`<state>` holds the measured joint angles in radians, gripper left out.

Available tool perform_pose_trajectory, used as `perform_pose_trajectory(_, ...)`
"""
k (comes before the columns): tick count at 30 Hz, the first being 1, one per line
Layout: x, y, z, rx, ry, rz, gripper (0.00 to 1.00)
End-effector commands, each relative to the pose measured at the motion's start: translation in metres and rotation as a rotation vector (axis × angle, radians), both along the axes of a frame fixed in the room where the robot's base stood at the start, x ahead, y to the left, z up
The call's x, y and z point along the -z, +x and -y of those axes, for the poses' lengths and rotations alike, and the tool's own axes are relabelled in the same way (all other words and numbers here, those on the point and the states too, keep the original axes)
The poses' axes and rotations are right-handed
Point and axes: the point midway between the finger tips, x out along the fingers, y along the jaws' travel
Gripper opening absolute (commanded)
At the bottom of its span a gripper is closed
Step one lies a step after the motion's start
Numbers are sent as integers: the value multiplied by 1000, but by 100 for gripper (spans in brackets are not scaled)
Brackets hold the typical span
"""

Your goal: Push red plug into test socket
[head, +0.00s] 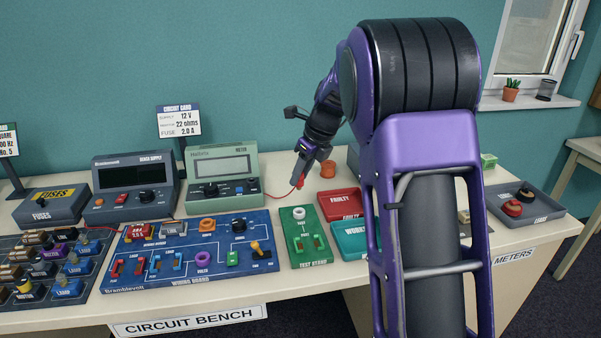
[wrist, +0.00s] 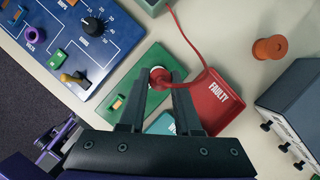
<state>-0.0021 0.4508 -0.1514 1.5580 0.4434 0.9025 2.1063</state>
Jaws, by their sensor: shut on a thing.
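My gripper (head: 300,172) is shut on the red plug (head: 299,182) and holds it pointing down, above the back end of the green test stand. A red lead runs from the plug to the green meter (head: 222,174). The white test socket (head: 298,213) sits on the test stand (head: 293,237), in front of and below the plug in the head view. In the wrist view the red plug (wrist: 164,75) is between the fingertips (wrist: 160,79), over the green stand (wrist: 152,57). The plug and fingers largely hide the socket there.
A red FAULTY tray (head: 338,203) and a teal WORKS tray (head: 350,240) stand right of the stand. The blue wiring board (head: 190,275) lies to its left. An orange spool (head: 327,169) stands behind. A grey box (wrist: 300,105) is at right in the wrist view.

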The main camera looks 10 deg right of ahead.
Motion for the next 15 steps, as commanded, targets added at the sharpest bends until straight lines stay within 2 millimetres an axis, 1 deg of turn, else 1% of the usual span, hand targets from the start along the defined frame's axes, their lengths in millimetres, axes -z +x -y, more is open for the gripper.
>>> perform_pose_trajectory(1, 6, 0, 0, 0, 0, 0, 0)
perform_pose_trajectory(12, 40, 0, 0, 0, 1, 1, 0)
perform_pose_trajectory(15, 46, 0, 0, 0, 1, -1, 0)
